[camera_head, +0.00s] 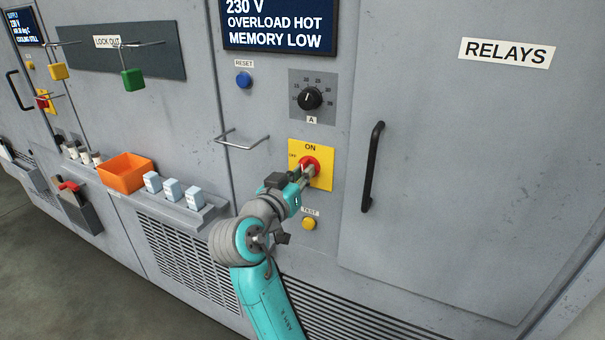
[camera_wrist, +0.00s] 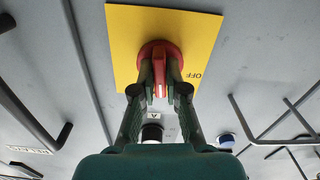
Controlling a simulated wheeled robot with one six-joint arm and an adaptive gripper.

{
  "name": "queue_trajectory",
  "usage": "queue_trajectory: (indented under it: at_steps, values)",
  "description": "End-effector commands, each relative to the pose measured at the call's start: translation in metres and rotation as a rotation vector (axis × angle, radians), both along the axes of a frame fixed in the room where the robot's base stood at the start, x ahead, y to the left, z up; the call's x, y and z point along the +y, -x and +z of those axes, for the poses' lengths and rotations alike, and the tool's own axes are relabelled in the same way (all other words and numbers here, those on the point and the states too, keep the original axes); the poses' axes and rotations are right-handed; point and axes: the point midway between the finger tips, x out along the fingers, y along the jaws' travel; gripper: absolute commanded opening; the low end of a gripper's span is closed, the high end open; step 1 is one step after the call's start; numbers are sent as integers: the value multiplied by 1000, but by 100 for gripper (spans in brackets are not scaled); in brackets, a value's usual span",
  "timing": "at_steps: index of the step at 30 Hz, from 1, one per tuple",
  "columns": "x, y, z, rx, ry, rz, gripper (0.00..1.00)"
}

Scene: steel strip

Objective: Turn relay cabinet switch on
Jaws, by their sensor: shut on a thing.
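The relay cabinet switch is a red rotary knob (camera_head: 309,163) on a yellow plate (camera_head: 325,181), with ON printed above it and OFF at its left. My gripper (camera_head: 307,175) is at the knob from the front and covers part of it. In the wrist view the red knob (camera_wrist: 160,50) is between the two fingers of my gripper (camera_wrist: 160,88), which are shut on its handle. A pale mark on the handle runs up and down in that picture. The plate (camera_wrist: 125,40) shows upside down there, with OFF at the right; the ON label is hidden.
A black dial (camera_head: 310,98) and a blue reset button (camera_head: 244,80) are above the switch. A yellow test button (camera_head: 309,224) is below. A metal bar handle (camera_head: 242,139) projects at the left, and a black door handle (camera_head: 373,167) at the right.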

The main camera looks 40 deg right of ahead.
Motion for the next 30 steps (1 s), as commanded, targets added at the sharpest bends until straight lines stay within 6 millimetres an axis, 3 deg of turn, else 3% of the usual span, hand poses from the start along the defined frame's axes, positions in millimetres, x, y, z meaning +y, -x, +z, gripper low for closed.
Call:
queue_trajectory:
  at_steps: [10, 26, 27, 29, 30]
  values:
    - [0, 0, -2, -120, -48, 0, 0]
    - [0, 0, -2, -140, -55, 0, 0]
    - [0, 0, -2, -140, -55, 0, 20]
    - [0, 0, -2, -140, -55, 0, 35]
    - [0, 0, -2, -140, -54, 0, 38]
